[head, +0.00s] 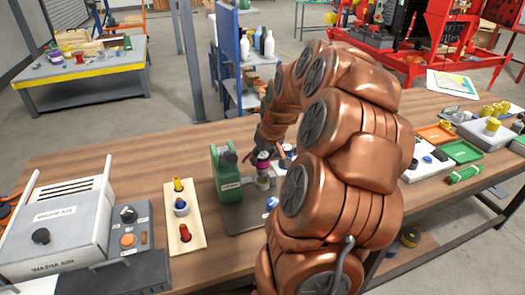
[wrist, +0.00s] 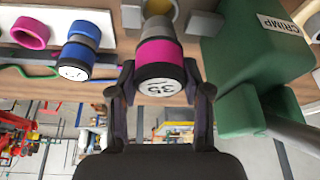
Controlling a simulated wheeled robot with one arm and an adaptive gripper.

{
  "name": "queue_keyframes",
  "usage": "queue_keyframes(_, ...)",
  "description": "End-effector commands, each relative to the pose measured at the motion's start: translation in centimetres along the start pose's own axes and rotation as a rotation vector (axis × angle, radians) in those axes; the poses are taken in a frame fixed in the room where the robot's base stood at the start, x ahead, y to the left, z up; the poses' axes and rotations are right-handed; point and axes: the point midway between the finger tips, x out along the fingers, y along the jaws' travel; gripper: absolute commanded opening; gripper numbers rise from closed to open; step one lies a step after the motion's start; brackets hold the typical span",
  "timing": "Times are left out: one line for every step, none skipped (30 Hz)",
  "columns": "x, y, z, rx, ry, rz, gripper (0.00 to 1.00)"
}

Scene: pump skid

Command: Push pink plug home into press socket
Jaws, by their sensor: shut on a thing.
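The pink plug (wrist: 160,52) has a pink band, a grey body and a dark end with a white label reading 35. My gripper (wrist: 160,82) is shut on it, with one finger on each side of its labelled end. In the head view the pink plug (head: 263,157) is upright under my gripper (head: 266,145), above a pale round socket (head: 262,182) beside the green press (head: 227,172). In the wrist view the plug's far end meets a round part with a yellowish inside; I cannot tell how deep it sits.
The green press body, marked CRIMP (wrist: 265,40), stands close to my gripper. A blue-banded plug (wrist: 76,50) and a pink ring (wrist: 30,32) are on the other side. A wooden board with coloured plugs (head: 183,222) and a grey WARM AIR box (head: 58,230) stand left on the bench.

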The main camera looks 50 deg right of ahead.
Motion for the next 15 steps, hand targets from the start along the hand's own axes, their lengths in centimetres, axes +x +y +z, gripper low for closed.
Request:
queue_keyframes(0.42, 0.00, 0.21, 0.000, -0.001, 0.000, 0.07)
queue_keyframes(0.63, 0.00, 0.28, 0.000, -0.001, 0.000, 0.07)
queue_keyframes(0.93, 0.00, 0.38, 0.000, 0.000, 0.000, 0.07)
queue_keyframes(1.15, -0.01, 0.46, 0.000, 0.001, 0.000, 0.07)
queue_keyframes(1.11, -0.01, 0.40, 0.000, 0.002, 0.001, 0.07)
queue_keyframes(1.04, -0.01, 0.36, -0.001, 0.003, 0.001, 0.07)
queue_keyframes(1.03, -0.01, 0.36, -0.001, 0.003, 0.001, 0.07)
queue_keyframes(1.03, -0.01, 0.36, -0.001, 0.003, 0.001, 0.07)
queue_keyframes(1.03, -0.01, 0.36, 0.000, 0.002, 0.001, 0.07)
queue_keyframes(1.03, -0.01, 0.36, 0.000, 0.002, 0.000, 0.07)
queue_keyframes(1.03, -0.02, 0.37, 0.000, 0.002, 0.000, 0.07)
queue_keyframes(1.04, -0.02, 0.38, 0.000, 0.002, 0.000, 0.07)
queue_keyframes(1.04, -0.02, 0.38, 0.000, 0.002, 0.000, 0.07)
queue_keyframes(1.04, -0.03, 0.39, 0.000, 0.002, 0.000, 0.07)
queue_keyframes(1.05, -0.03, 0.40, 0.000, 0.002, 0.000, 0.07)
